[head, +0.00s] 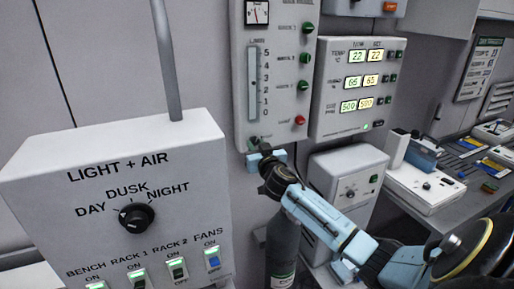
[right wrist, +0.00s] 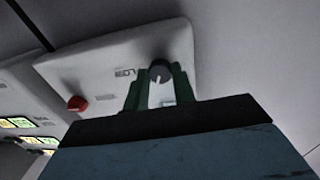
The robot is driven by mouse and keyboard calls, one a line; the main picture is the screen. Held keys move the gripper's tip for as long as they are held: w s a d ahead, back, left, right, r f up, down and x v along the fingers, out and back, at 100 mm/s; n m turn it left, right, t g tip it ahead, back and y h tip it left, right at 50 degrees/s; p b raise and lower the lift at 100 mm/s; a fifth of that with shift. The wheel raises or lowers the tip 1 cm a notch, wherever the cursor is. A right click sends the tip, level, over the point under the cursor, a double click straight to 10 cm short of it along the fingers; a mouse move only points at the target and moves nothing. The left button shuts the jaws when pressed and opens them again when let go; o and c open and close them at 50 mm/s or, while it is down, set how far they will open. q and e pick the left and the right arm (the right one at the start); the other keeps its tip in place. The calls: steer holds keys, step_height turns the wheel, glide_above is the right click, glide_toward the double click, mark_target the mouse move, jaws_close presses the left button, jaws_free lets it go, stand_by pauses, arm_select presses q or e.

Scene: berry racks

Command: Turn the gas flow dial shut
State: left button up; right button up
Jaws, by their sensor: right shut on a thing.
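The gas flow dial (right wrist: 160,71) is a small dark grey knob with a pale pointer mark, low on the white gas panel (head: 278,72). In the right wrist view it sits between the green fingers of my right gripper (right wrist: 158,92), which is shut on it. In the head view my right gripper (head: 262,156) reaches up to the panel's bottom edge and mostly hides the dial. Printed letters stand beside the dial in the wrist view, too tilted to read surely. My left gripper is not in view.
A red knob (head: 299,120) and several green knobs sit on the same panel. A climate display (head: 356,88) hangs to its right. A large light and air box (head: 110,190) fills the left front. A dark gas cylinder (head: 283,245) stands below my gripper.

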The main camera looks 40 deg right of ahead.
steer(key=n, duration=0.3)
steer(key=shift+f+n+b, duration=0.1)
steer(key=shift+n+b, duration=0.2)
steer(key=shift+b, duration=0.05)
steer(key=n, duration=0.5)
steer(key=shift+d+t, duration=0.15)
steer(key=shift+t, duration=0.25)
steer(key=n+y, duration=0.1)
steer(key=n, duration=0.3)
steer(key=shift+n, duration=0.4)
steer(key=n, duration=0.4)
steer(key=shift+s+d+t, duration=0.1)
steer(key=shift+t, duration=0.2)
steer(key=n+y, duration=0.1)
steer(key=n, duration=0.4)
steer(key=shift+p, duration=0.4)
steer(key=n, duration=0.2)
steer(key=n+p, duration=0.1)
steer(key=n, duration=0.1)
steer(key=shift+d+r+y, duration=0.1)
steer(key=shift+r+y, duration=0.1)
steer(key=shift+y, duration=0.1)
steer(key=n+p, duration=0.2)
steer(key=n, duration=0.2)
steer(key=shift+r+n+y, duration=0.1)
steer(key=shift+n+y, duration=0.2)
steer(key=shift+y, duration=0.1)
steer(key=shift+n+p, duration=0.8)
steer(key=shift+n, duration=0.9)
